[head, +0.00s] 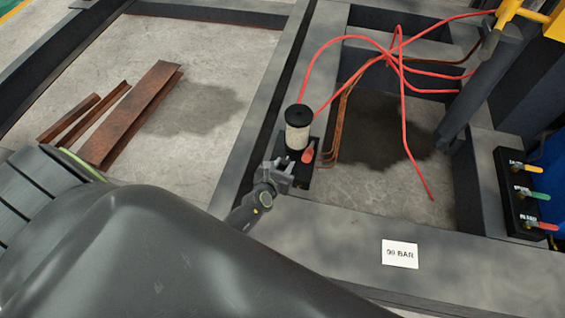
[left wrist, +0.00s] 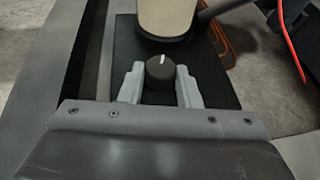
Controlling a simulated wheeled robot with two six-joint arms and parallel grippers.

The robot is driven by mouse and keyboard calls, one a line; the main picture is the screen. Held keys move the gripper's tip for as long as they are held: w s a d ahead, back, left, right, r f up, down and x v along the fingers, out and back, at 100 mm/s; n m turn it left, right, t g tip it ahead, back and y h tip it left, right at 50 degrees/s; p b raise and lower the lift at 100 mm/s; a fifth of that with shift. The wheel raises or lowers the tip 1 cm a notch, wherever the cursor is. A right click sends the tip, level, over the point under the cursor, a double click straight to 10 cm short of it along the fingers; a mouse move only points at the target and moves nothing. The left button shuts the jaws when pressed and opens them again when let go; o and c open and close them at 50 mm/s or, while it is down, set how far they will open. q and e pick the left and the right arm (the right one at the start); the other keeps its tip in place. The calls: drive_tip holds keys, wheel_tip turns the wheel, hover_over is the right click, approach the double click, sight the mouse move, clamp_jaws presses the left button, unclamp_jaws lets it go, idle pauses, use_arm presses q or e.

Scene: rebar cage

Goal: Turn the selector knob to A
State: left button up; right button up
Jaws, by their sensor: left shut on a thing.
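The selector knob (left wrist: 160,72) is a small round black knob with a white mark on it. In the left wrist view the mark points roughly straight up, away from my gripper. My left gripper (left wrist: 160,88) has one finger on each side of the knob and is shut on it. The knob sits on a black plate (left wrist: 212,88). In the head view my left gripper (head: 282,172) is at the near left of the black box (head: 298,177), and the knob cannot be made out there. No letter A is readable. My right gripper is not in view.
A pale cylinder with a black cap (head: 298,128) stands on the box just beyond the knob, beside a red lever (head: 308,155). Red cables (head: 404,110) hang at the right. A panel with coloured levers (head: 525,200) and a white label (head: 400,254) are farther right.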

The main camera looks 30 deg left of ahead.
use_arm(q)
drive_tip(key=shift+w+d+r+n+y+p, duration=0.1)
drive_tip(key=shift+w+r+n+y+p, duration=0.1)
drive_tip(key=shift+n+y+p, duration=0.3)
drive_tip(key=shift+w+d+r+n+y+p, duration=0.1)
drive_tip(key=shift+r+n+y+p, duration=0.1)
drive_tip(key=shift+n+y+p, duration=0.3)
drive_tip(key=shift+d+f+n+g+y, duration=0.2)
drive_tip(key=shift+n+g+y, duration=0.3)
drive_tip(key=shift+n+y, duration=0.35)
drive_tip(key=n+y, duration=0.1)
drive_tip(key=n+g+y, duration=0.1)
drive_tip(key=shift+w+d+f+y+b, duration=0.1)
drive_tip(key=shift+d+f+y+b, duration=0.05)
drive_tip(key=shift+y+b, duration=0.2)
drive_tip(key=shift+d+n+g+y+b, duration=0.1)
drive_tip(key=shift+n+g+y+b, duration=0.45)
drive_tip(key=shift+n+g+y, duration=0.45)
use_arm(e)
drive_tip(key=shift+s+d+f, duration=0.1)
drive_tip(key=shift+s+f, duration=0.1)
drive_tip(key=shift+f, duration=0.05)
